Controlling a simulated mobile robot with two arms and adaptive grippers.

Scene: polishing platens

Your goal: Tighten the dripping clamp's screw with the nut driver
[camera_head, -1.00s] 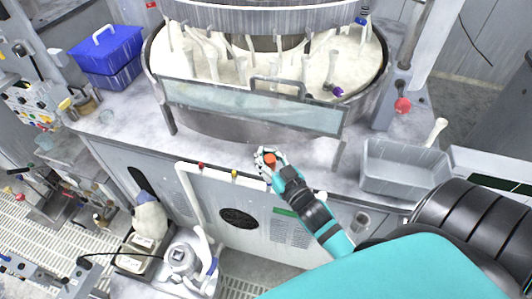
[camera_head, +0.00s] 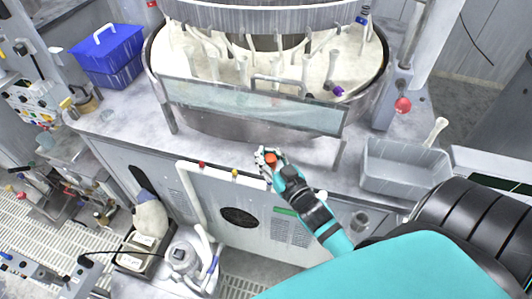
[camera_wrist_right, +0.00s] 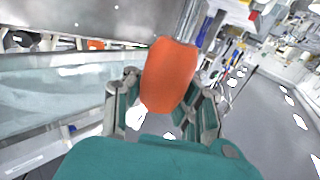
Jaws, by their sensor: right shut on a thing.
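My right gripper (camera_head: 268,158) is shut on the orange handle of the nut driver (camera_head: 271,159), in front of the bench edge and below the tank. In the right wrist view the nut driver's handle (camera_wrist_right: 170,75) stands between the two fingers (camera_wrist_right: 163,110), and a grey shaft seems to run up from it. The driver's tip is not clear. I cannot make out the dripping clamp or its screw; a blue fitting (camera_head: 361,20) on a post at the tank's right is too small to identify. My left gripper is not in view.
A round tank (camera_head: 300,125) of milky liquid with a clear front shield (camera_head: 230,100) fills the back of the bench. A grey bin (camera_head: 405,178) stands to the right, a blue basket (camera_head: 108,55) to the left. The bench front (camera_head: 120,140) is mostly clear.

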